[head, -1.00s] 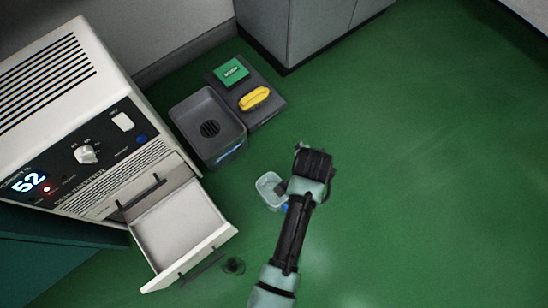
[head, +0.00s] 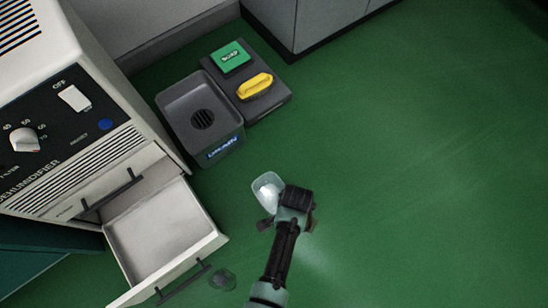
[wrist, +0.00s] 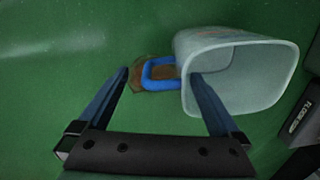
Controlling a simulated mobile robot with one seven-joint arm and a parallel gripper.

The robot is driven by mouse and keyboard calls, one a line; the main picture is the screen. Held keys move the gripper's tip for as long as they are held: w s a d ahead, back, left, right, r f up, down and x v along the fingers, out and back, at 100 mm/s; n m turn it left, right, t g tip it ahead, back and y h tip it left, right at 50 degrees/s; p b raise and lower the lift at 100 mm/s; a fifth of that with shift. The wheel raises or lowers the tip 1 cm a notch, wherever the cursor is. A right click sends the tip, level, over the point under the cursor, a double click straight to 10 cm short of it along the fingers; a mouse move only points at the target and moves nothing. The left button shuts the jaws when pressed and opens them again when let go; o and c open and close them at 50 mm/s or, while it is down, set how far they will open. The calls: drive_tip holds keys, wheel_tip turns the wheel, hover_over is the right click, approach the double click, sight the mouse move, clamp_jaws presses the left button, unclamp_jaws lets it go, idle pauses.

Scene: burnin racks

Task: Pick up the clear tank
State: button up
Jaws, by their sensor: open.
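The clear tank (head: 268,188) stands on the green floor in the middle of the head view, just left of my gripper. In the wrist view the pale, see-through tank (wrist: 255,50) is at upper right with its open mouth towards the camera. A blue handle (wrist: 160,84) sticks out from its left side. My gripper (wrist: 160,76) is open and empty. Its two fingers lie on either side of the blue handle in the picture, the right one overlapping the tank's mouth. I cannot tell their depth or whether they touch.
A white dehumidifier (head: 75,115) with a pulled-out drawer (head: 160,245) stands at left. A grey drain basin (head: 205,118) is behind the tank, beside a dark tray holding a green box (head: 230,57) and a yellow object (head: 254,86). Grey cabinets (head: 320,20) stand behind. Floor at right is clear.

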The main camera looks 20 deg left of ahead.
sight(277, 203)
drive_tip(key=shift+w+a+f+b, duration=0.1)
drive_tip(key=shift+f+b, duration=1.3)
drive_tip(key=shift+f, duration=0.15)
drive_tip(key=shift+w+f+b, duration=0.1)
drive_tip(key=shift+f+b, duration=1.3)
drive_tip(key=shift+f, duration=0.15)
drive_tip(key=shift+r, duration=0.1)
clamp_jaws()
